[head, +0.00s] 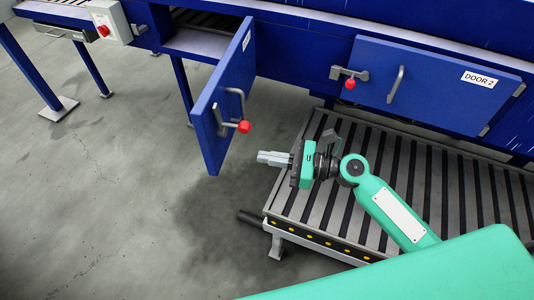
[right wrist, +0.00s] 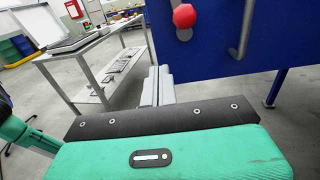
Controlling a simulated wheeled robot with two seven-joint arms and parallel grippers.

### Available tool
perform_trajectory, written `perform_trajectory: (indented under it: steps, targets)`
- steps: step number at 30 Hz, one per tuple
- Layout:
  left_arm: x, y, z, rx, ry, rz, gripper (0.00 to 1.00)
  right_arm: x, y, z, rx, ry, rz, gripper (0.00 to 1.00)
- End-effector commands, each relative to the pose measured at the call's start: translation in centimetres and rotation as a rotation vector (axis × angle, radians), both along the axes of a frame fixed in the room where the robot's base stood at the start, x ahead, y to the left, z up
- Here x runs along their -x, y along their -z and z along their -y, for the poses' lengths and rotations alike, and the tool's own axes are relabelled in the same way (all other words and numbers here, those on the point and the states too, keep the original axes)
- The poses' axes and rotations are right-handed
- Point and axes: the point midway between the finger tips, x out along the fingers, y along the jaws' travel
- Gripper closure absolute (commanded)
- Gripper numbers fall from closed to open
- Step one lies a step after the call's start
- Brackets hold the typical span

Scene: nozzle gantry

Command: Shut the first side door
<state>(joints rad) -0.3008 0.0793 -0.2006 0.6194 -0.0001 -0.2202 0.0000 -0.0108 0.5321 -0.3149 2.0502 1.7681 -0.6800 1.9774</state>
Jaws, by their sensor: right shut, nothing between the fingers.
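The first side door (head: 228,95) is a blue panel standing open, swung out from the blue machine. It carries a grey handle (head: 238,100) and a latch with a red knob (head: 244,127). The opening (head: 198,42) shows to the left of its hinge edge. My right gripper (head: 262,158) is shut and empty, below and right of the red knob, apart from the door. In the right wrist view the shut fingers (right wrist: 158,75) point past the door panel (right wrist: 212,50), whose red knob (right wrist: 184,15) is above right. My left gripper is out of view.
A closed blue door labelled DOOR 2 (head: 435,82) is at right, with its own handle and red knob. A slatted roller conveyor (head: 400,170) lies under my right arm. Grey floor (head: 110,180) at left is free. A metal table (right wrist: 95,65) shows in the wrist view.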

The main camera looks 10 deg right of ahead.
Motion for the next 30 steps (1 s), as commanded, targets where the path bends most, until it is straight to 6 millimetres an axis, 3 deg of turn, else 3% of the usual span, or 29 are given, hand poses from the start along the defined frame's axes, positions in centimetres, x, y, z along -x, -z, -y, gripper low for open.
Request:
perform_trajectory:
  steps: [9, 15, 30]
  targets:
    - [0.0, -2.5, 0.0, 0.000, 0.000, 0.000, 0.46, -2.9, -0.4, -6.3, -0.001, 0.000, 0.000, 1.00]
    - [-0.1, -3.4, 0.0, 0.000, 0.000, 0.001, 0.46, -4.1, -0.2, -8.9, 0.001, 0.001, 0.000, 1.00]
    - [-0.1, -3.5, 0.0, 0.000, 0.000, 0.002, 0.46, -4.5, 0.1, -9.9, 0.003, 0.001, 0.001, 1.00]
